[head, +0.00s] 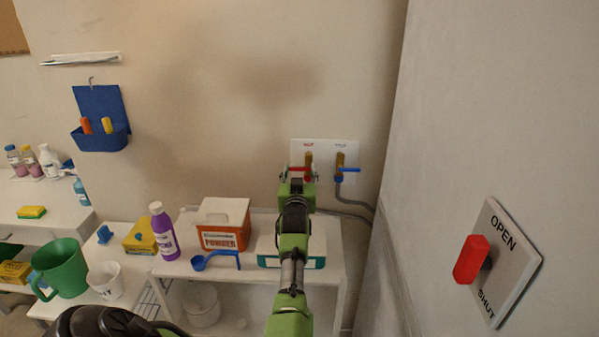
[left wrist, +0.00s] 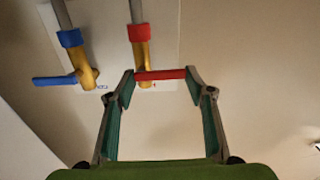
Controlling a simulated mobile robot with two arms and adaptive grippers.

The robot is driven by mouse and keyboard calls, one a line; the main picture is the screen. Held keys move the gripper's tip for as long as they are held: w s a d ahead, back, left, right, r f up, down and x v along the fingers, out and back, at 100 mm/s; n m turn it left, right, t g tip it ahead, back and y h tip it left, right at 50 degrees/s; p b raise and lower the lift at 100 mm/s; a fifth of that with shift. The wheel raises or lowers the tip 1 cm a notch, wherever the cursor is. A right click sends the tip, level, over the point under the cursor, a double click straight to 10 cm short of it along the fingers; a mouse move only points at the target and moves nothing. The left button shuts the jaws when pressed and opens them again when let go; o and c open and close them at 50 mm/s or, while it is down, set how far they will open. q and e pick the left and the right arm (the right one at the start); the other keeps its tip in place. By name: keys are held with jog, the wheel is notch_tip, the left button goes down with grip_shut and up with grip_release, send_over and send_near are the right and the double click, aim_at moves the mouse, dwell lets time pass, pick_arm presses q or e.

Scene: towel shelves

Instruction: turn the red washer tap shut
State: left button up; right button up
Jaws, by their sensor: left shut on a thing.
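The red washer tap is a red lever (left wrist: 160,74) on a brass body (left wrist: 142,55), on a white wall plate (head: 325,149). My left gripper (head: 298,177) is at the tap, and in the left wrist view its fingertips (left wrist: 160,80) are shut on the two ends of the red lever. The lever lies crosswise to its brass body. The blue tap (head: 347,169) stands beside it, its blue lever (left wrist: 54,80) also crosswise and apart from my fingers. In the head view my gripper partly hides the red tap. My right gripper is in neither view.
Below the taps a white shelf holds a powder box (head: 223,226), a purple bottle (head: 164,232), a blue scoop (head: 216,259) and a teal-and-white box (head: 318,247). A grey hose (head: 353,204) hangs from the blue tap. A side wall with a red-handled OPEN/SHUT plate (head: 513,250) is at right.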

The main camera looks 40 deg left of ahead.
pick_arm(q)
jog(key=shift+a+r+m, duration=0.1)
jog(key=shift+r+m, duration=0.2)
jog(key=shift+r, duration=0.15)
jog(key=o, duration=1)
jog(key=shift+o, duration=0.5)
jog(key=shift+w+a+f, duration=0.1)
jog(key=shift+w+f, duration=0.1)
jog(key=shift+f, duration=0.15)
jog(key=v, duration=0.7)
jog(key=shift+s, duration=0.2)
